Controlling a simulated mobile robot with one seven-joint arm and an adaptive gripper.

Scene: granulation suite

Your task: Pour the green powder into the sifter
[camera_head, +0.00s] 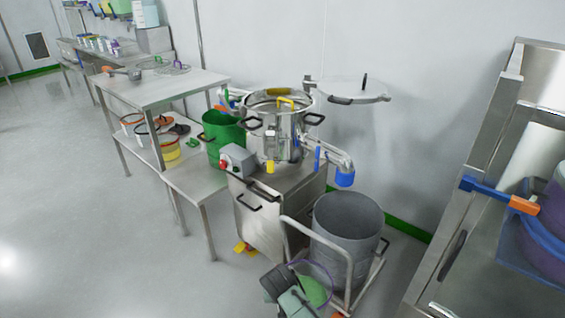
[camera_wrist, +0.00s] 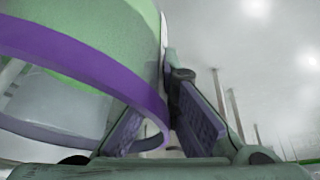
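A clear container with a purple rim (camera_head: 328,268) holds green powder (camera_head: 313,291) at the bottom of the head view. My gripper (camera_head: 296,290) is shut on its side. In the wrist view the container's purple rim (camera_wrist: 85,62) and green-tinted wall fill the left, against my fingers (camera_wrist: 168,105); the exact contact is partly hidden. The steel sifter (camera_head: 277,126) stands on a cart in the middle of the head view, above and beyond my gripper. Its round lid (camera_head: 350,91) is swung aside to the right, and its top appears open.
A grey bin (camera_head: 347,235) on a trolley stands just beyond the container, below the sifter's blue-ended outlet (camera_head: 344,178). A green bucket (camera_head: 222,135) and a steel table (camera_head: 160,90) are left of the sifter. A steel bench (camera_head: 470,270) bounds the right. The left floor is clear.

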